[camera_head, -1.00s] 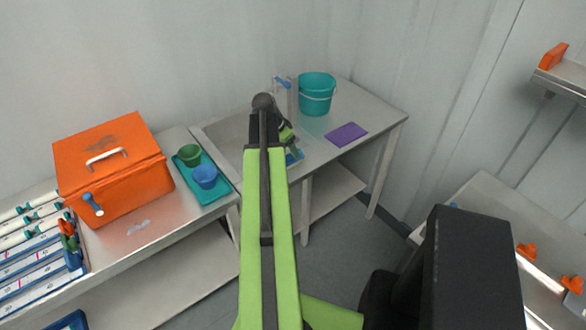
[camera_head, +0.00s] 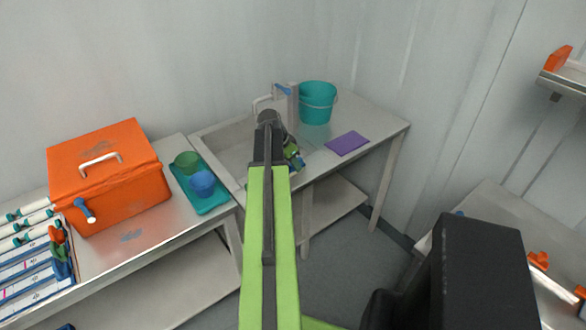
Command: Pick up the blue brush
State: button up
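My green arm reaches forward over the sink counter. My gripper (camera_head: 294,157), small and partly hidden behind the arm's dark joint, is at the counter's front edge, right of the sink basin. A small bit of blue shows at the gripper; it may be the blue brush, but its shape is too small and covered to tell. I cannot make out whether the fingers are open, shut or holding it.
The sink counter (camera_head: 372,122) holds a teal bucket (camera_head: 317,104), a purple cloth (camera_head: 347,143) and a tap (camera_head: 292,104). At left are an orange box (camera_head: 110,185) and a teal tray (camera_head: 211,202) with a green bowl (camera_head: 187,161) and blue bowl (camera_head: 202,183).

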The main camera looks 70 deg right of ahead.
grip_shut()
jog(key=shift+r+p, duration=0.65)
notch_tip(320, 180, up, 4)
jog(key=p, duration=0.4)
jog(key=shift+s, duration=0.1)
jog(key=s+a+r+p, duration=0.3)
jog(key=s+r+p, duration=0.2)
jog(key=s, duration=0.6)
jog(key=shift+a+r+p, duration=0.4)
